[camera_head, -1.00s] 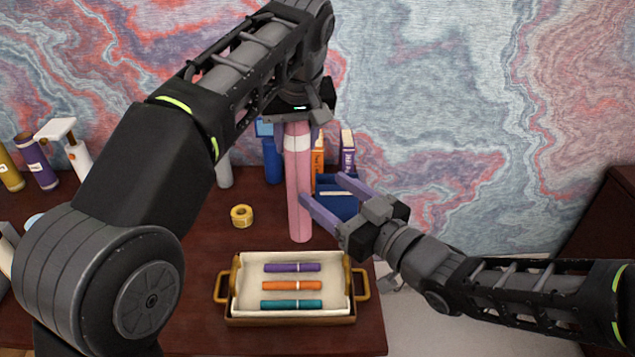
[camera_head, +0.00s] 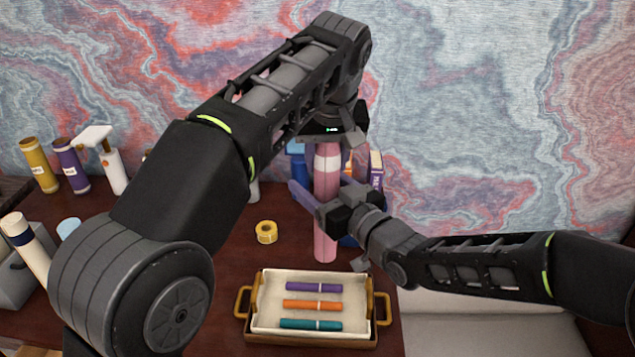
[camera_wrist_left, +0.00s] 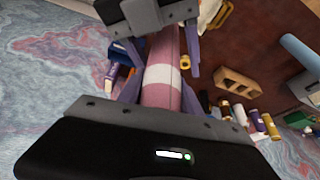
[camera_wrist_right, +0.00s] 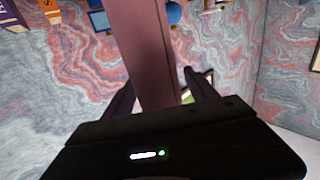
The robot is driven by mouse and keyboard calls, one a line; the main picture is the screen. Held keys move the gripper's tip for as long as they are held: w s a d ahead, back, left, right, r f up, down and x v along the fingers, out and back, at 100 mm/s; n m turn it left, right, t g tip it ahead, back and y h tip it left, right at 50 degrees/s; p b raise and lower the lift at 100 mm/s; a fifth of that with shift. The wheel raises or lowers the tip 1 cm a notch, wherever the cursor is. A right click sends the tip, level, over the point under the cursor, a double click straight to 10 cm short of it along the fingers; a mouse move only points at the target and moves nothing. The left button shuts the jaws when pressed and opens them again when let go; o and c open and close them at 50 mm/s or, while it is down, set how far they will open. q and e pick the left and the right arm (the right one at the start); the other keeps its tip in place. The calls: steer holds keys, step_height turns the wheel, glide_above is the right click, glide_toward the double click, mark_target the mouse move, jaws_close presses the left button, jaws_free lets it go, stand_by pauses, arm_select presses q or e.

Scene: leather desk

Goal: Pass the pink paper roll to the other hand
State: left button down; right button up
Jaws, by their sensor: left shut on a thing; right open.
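The pink paper roll (camera_head: 325,247) with a white band hangs upright, its top held by my left gripper (camera_head: 328,138). In the left wrist view the roll (camera_wrist_left: 161,98) lies between the left fingers (camera_wrist_left: 158,85), which are shut on it. My right gripper (camera_head: 322,198) is at the roll's middle, below the left one, with its fingers on either side of the roll. In the right wrist view the roll (camera_wrist_right: 143,50) stands between the open right fingers (camera_wrist_right: 158,95). I cannot tell whether they touch it.
A tray (camera_head: 258,335) with purple, orange and teal rolls sits at the desk's front. Yellow tape (camera_head: 266,232) lies left of the pink roll. Blue and purple boxes (camera_head: 376,170) stand behind it. Bottles and rolls (camera_head: 72,165) stand at the left.

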jaws_close()
arm_select(q)
steer(key=c, duration=0.7)
jaws_free()
steer(key=shift+c, duration=0.2)
